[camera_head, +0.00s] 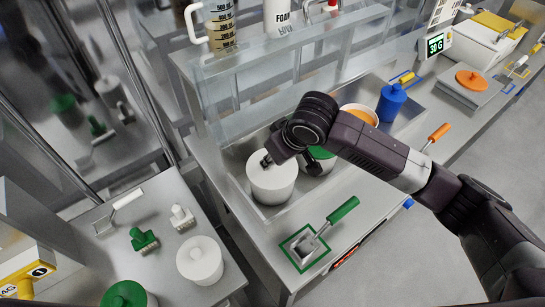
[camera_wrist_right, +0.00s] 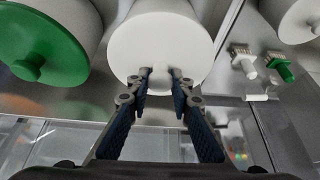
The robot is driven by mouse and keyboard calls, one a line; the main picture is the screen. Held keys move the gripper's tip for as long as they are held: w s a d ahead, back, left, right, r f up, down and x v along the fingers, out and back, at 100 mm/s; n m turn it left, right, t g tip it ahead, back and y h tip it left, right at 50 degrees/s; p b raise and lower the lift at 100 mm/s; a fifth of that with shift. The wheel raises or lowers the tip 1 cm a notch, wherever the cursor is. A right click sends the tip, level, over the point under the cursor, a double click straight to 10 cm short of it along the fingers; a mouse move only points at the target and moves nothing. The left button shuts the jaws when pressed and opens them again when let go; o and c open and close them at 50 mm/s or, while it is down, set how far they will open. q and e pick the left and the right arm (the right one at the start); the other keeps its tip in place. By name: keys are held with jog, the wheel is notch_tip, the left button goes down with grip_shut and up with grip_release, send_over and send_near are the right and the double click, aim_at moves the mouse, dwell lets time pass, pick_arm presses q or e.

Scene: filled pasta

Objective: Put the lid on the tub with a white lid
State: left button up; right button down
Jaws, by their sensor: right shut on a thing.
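A white tub (camera_head: 272,188) with a white lid (camera_wrist_right: 150,40) stands at the near left corner of the steel tray on the counter. My right gripper (camera_head: 265,161), on the arm coming in from the right, is over this lid. In the right wrist view its two fingers (camera_wrist_right: 161,78) are closed on the small knob (camera_wrist_right: 162,77) of the lid. The lid lies level at the tub's mouth. I cannot tell whether it touches the rim all round. My left gripper is not in view.
A green-lidded tub (camera_wrist_right: 45,45) stands close beside, partly behind my arm in the head view. An open tub with orange contents (camera_head: 360,113) and a blue-lidded tub (camera_head: 391,102) are farther right. A green-handled scoop (camera_head: 341,211) lies in front. Another white-lidded tub (camera_head: 199,259) stands on the left table.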

jog(key=c, duration=1.2)
grip_release()
jog(key=shift+o, duration=0.2)
notch_tip(320, 180, up, 2)
jog(key=p, duration=0.3)
jog(key=shift+r, duration=0.25)
jog(key=shift+r+p, duration=1.05)
jog(key=shift+r, duration=1.2)
